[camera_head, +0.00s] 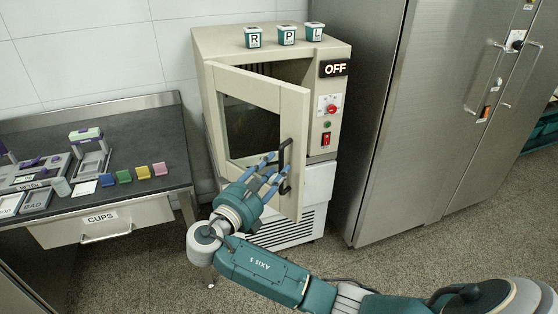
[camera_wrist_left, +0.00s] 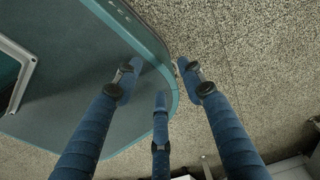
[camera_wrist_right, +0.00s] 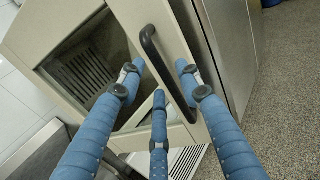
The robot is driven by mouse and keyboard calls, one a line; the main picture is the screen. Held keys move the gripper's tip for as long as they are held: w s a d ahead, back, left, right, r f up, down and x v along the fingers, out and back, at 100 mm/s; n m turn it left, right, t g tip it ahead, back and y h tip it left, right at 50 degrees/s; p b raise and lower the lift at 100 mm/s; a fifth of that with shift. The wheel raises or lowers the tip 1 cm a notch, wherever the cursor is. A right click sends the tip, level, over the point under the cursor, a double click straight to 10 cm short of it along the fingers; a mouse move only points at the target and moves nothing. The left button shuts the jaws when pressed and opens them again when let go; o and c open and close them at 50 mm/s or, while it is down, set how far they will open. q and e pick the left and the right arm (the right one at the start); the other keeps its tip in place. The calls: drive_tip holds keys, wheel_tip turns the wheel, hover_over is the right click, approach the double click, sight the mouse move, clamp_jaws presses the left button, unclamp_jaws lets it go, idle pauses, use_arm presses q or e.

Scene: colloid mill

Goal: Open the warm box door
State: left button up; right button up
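The warm box (camera_head: 215,45) is a cream cabinet with its door (camera_head: 293,110) standing partly open, swung out toward the left. The black door handle (camera_head: 286,150) is on the door's free edge and also shows in the right wrist view (camera_wrist_right: 150,45). My right gripper (camera_head: 277,172) is at the handle, with blue fingers apart. In the right wrist view the handle passes between its fingertips (camera_wrist_right: 158,75); I cannot tell whether they touch it. My left gripper (camera_wrist_left: 158,68) shows only in its wrist view, fingers spread and empty, above a teal rounded surface and the floor.
Containers marked R (camera_head: 253,37), P (camera_head: 287,35) and L (camera_head: 314,32) stand on the box. Its panel has an OFF sign (camera_head: 335,68) and a red switch (camera_head: 326,139). A dark table (camera_head: 150,130) is left, a steel cabinet (camera_head: 400,130) right. Floor (camera_head: 400,260) in front is free.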

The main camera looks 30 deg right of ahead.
use_arm(q)
drive_tip(key=shift+w+a+r, duration=0.1)
drive_tip(key=shift+a+r, duration=0.15)
drive_tip(key=shift+a, duration=0.8)
use_arm(e)
drive_tip(key=x, duration=0.4)
drive_tip(key=c, duration=0.7)
clamp_jaws()
use_arm(q)
drive_tip(key=shift+d, duration=0.45)
